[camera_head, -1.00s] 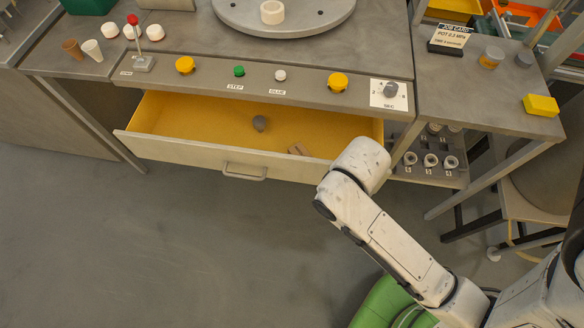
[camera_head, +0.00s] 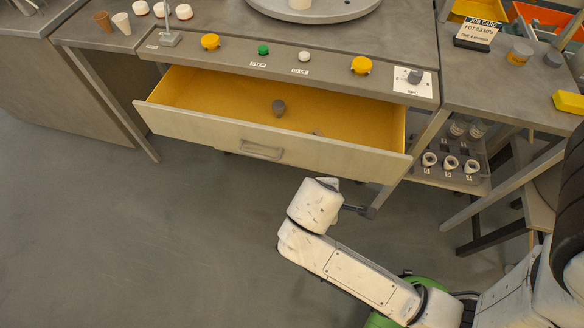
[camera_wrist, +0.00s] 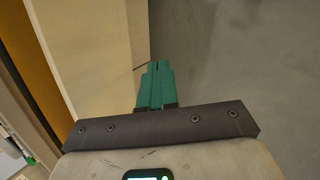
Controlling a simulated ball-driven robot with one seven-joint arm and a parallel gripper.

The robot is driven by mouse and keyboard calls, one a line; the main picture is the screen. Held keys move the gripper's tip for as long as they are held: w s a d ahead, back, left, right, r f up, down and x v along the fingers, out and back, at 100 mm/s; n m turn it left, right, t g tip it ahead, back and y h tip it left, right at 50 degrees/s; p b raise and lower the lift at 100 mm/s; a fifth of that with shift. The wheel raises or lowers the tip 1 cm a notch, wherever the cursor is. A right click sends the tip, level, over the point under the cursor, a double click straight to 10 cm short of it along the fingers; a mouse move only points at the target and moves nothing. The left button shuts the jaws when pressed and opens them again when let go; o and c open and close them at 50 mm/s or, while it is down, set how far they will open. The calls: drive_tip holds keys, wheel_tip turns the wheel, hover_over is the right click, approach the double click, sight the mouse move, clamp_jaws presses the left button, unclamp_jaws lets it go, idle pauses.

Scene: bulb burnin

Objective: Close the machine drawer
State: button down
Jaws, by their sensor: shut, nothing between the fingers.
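The machine drawer (camera_head: 300,144) is pulled out under the workbench, its yellow inside showing, with a grey handle (camera_head: 261,150) on its pale front. A small grey piece (camera_head: 279,107) lies in it, and a brown one (camera_head: 318,133) is partly hidden by the front wall. In the wrist view the drawer front (camera_wrist: 85,50) fills the left, with the orange-yellow inside beyond it. My gripper's green fingers (camera_wrist: 155,85) are shut and empty, beside the drawer front; I cannot tell whether they touch it. In the head view my arm stands in front of the drawer's right part, and the fingers are hidden.
Above the drawer is a panel with yellow buttons (camera_head: 361,66), a green button (camera_head: 263,50) and a dial (camera_head: 415,76). A rack of cups (camera_head: 450,160) sits on a lower shelf to the right. The floor (camera_head: 130,250) in front is clear on the left.

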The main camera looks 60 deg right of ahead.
drive_tip(key=w+f+n+t+h+b, duration=0.1)
drive_tip(key=w+f+n+h+b, duration=0.4)
drive_tip(key=n+b, duration=0.3)
drive_tip(key=n+t+h+b, duration=0.5)
drive_tip(key=n+h, duration=0.1)
drive_tip(key=n, duration=0.2)
approach(301, 152)
drive_tip(key=b+x, duration=0.2)
drive_tip(key=x, duration=0.5)
drive_tip(key=shift+f, duration=0.15)
drive_tip(key=shift+w+d, duration=0.1)
drive_tip(key=shift+d, duration=0.15)
drive_tip(key=b+x, duration=0.3)
drive_tip(key=x, duration=2.3)
drive_tip(key=shift+w+d+b, duration=0.2)
drive_tip(key=shift+d+b, duration=0.25)
drive_tip(key=shift+d, duration=0.2)
drive_tip(key=shift+w, duration=0.15)
drive_tip(key=shift+d+r, duration=0.1)
drive_tip(key=shift+r, duration=0.15)
